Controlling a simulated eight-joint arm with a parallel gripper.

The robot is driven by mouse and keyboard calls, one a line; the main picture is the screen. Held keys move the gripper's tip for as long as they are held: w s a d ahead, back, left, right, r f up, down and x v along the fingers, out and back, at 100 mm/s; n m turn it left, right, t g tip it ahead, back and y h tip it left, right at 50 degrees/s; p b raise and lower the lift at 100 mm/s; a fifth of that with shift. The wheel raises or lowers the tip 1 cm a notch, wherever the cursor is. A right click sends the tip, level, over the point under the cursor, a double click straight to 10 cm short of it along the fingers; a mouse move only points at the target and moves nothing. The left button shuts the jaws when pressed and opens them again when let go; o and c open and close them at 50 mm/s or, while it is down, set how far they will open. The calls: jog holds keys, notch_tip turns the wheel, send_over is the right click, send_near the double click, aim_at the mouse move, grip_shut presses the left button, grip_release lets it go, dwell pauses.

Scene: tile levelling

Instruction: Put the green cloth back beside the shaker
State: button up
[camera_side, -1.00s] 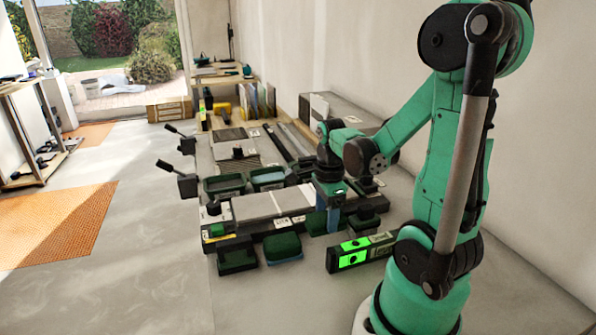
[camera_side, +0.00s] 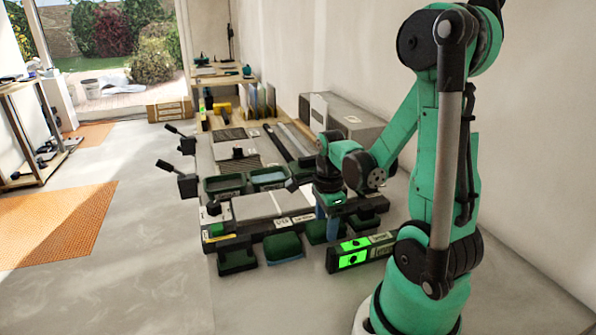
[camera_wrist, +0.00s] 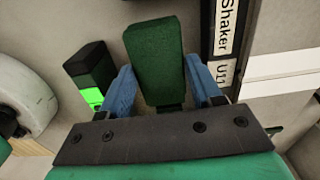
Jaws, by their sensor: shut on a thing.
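The green cloth (camera_wrist: 153,55) is a dark green, block-like piece between the two blue fingers of my gripper (camera_wrist: 163,92) in the wrist view. My gripper is shut on it; the contact itself is partly hidden. To its right is a black edge with a white label reading "Shaker" (camera_wrist: 227,25). In the side view my gripper (camera_side: 328,208) hangs at the front right of the rig, with a dark green piece (camera_side: 318,232) just below it. I cannot tell whether the cloth touches the floor. The shaker's own body cannot be made out surely.
A level with bright green faces (camera_side: 352,252) lies to the right of the gripper; its green end also shows in the wrist view (camera_wrist: 92,95). Other dark green pads (camera_side: 286,246) lie along the rig's front edge. Two levers (camera_side: 180,184) stick out at left. The floor in front is clear.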

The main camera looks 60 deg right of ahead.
jog(key=shift+f, duration=1)
jog(key=o, duration=1.4)
jog(key=shift+r, duration=4)
jog(key=w+a+n+t, duration=0.1)
jog(key=a+n, duration=0.1)
jog(key=n, duration=0.2)
jog(key=w+a+r+n+t, duration=0.1)
jog(key=w+a+n, duration=0.1)
jog(key=n, duration=0.2)
jog(key=w+a+r+n+t+h, duration=0.1)
jog(key=w+a+n, duration=0.1)
jog(key=a+n, duration=0.1)
jog(key=shift+w+n, duration=0.1)
jog(key=shift+n, duration=0.8)
jog(key=a+n+t, duration=0.1)
jog(key=a+n, duration=0.2)
jog(key=n, duration=0.1)
jog(key=w+a+r+n+t, duration=0.1)
jog(key=a+n, duration=0.2)
jog(key=n, duration=0.2)
jog(key=w+a+r+n+t+y, duration=0.1)
jog(key=a+n+t, duration=0.1)
jog(key=n, duration=0.3)
jog(key=shift+w+a+r, duration=0.2)
jog(key=shift+w+a, duration=0.05)
jog(key=shift+a, duration=0.2)
